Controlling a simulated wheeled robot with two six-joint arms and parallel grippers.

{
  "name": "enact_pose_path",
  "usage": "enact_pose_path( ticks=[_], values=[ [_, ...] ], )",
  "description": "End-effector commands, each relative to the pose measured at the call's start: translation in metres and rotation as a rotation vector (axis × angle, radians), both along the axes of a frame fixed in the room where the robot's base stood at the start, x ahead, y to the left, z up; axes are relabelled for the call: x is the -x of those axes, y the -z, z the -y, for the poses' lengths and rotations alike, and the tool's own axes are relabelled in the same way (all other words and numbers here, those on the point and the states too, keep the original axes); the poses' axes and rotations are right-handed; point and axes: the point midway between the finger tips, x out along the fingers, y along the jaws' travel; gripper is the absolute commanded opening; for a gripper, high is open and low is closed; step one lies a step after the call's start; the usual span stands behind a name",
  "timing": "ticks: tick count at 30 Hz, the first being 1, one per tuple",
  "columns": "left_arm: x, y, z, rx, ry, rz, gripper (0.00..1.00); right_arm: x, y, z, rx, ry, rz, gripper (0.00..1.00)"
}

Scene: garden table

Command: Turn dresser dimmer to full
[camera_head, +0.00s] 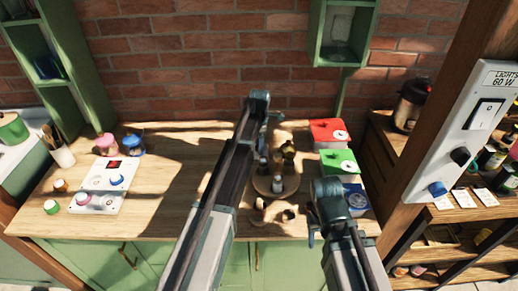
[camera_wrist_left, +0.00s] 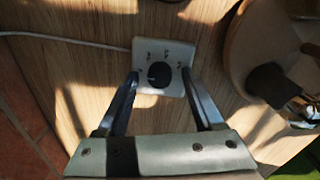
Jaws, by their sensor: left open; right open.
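The dimmer (camera_wrist_left: 166,48) is a small white plate with a round black knob (camera_wrist_left: 159,75) and dark markings, lying on the wooden top in the left wrist view. A pale mark shows near the knob's left side. My left gripper (camera_wrist_left: 160,73) is open, with one fingertip on each side of the knob; whether they touch it is unclear. In the head view my left arm hides the dimmer, and little of my left gripper (camera_head: 272,115) shows. My right gripper (camera_head: 313,232) is near the dresser's front edge, partly hidden by its own arm, holding nothing visible.
A round wooden stand (camera_head: 290,182) with bottles is close to my left gripper. Red (camera_head: 325,131), green (camera_head: 333,162) and blue boxes stand at the right. A white panel (camera_head: 97,185) with knobs lies at left. A switch panel (camera_head: 465,125) is on the right post.

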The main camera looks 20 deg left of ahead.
Motion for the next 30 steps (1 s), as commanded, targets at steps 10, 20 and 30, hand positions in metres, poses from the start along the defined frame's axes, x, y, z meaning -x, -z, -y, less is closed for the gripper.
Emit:
enact_pose_path(
  ticks=[10,20,30],
  values=[
    [0.0000,-0.0006,-0.0001,0.000,0.000,0.000,0.45,0.0000,-0.0006,0.0000,0.000,0.000,0.000,0.50],
    [-0.0001,-0.0005,0.0000,0.000,0.000,0.000,0.00,0.0000,-0.0005,-0.0001,0.000,0.000,0.000,0.50],
    [0.0000,-0.0005,-0.0001,0.001,0.058,0.000,0.00,0.0000,-0.0005,0.0000,0.000,0.000,0.000,0.50]
  ],
)
